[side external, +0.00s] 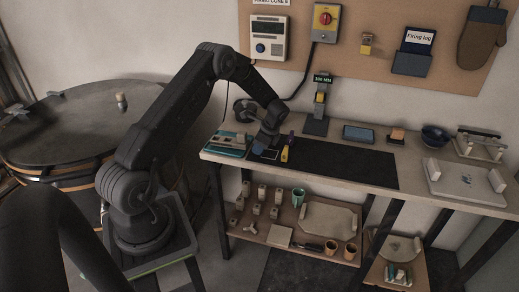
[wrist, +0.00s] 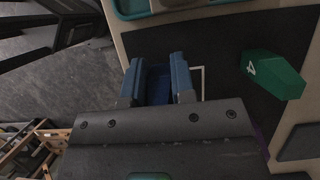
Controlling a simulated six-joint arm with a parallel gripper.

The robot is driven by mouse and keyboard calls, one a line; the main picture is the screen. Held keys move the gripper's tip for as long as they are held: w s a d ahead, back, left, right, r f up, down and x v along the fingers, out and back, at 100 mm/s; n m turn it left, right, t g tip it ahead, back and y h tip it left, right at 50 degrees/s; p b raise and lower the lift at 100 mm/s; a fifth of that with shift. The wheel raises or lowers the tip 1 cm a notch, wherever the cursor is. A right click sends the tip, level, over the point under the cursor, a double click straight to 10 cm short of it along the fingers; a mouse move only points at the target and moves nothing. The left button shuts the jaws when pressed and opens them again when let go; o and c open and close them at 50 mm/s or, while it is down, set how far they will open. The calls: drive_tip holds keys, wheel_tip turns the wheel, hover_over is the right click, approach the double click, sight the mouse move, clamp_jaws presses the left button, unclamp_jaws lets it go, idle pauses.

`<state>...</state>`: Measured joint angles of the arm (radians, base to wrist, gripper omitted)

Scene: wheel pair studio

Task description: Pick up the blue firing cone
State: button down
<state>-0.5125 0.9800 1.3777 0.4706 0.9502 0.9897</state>
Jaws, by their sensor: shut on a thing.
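My gripper (wrist: 156,68) is shut on the blue firing cone (wrist: 157,88), which shows dark blue between the two blue-grey fingers in the wrist view. Much of the cone is hidden by the fingers and gripper body. In the side view my gripper (side external: 264,146) is low over the left part of the black mat (side external: 345,166), with a small blue patch at its end. I cannot tell whether the cone touches the mat. A white outline (wrist: 202,84) on the mat lies just right of the fingers.
A green cone marked 4 (wrist: 272,74) lies right of my gripper. In the side view a yellow piece (side external: 285,154) and a purple piece (side external: 291,137) stand close by. A teal tray (side external: 228,143) is on the left. The mat's right part is clear.

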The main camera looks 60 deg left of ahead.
drive_tip(key=r, duration=0.2)
drive_tip(key=s+r, duration=0.1)
drive_tip(key=r, duration=0.1)
drive_tip(key=shift+a, duration=0.3)
drive_tip(key=s+a+r, duration=0.4)
drive_tip(key=s+r, duration=0.2)
drive_tip(key=s, duration=0.3)
drive_tip(key=shift+s+a, duration=0.2)
drive_tip(key=shift+a, duration=0.2)
drive_tip(key=shift+r, duration=0.1)
drive_tip(key=c, duration=1.6)
unclamp_jaws()
clamp_jaws()
drive_tip(key=s+a+f, duration=0.1)
drive_tip(key=a, duration=0.9)
drive_tip(key=shift+s+f+t+h, duration=0.3)
drive_tip(key=shift+s+f, duration=0.05)
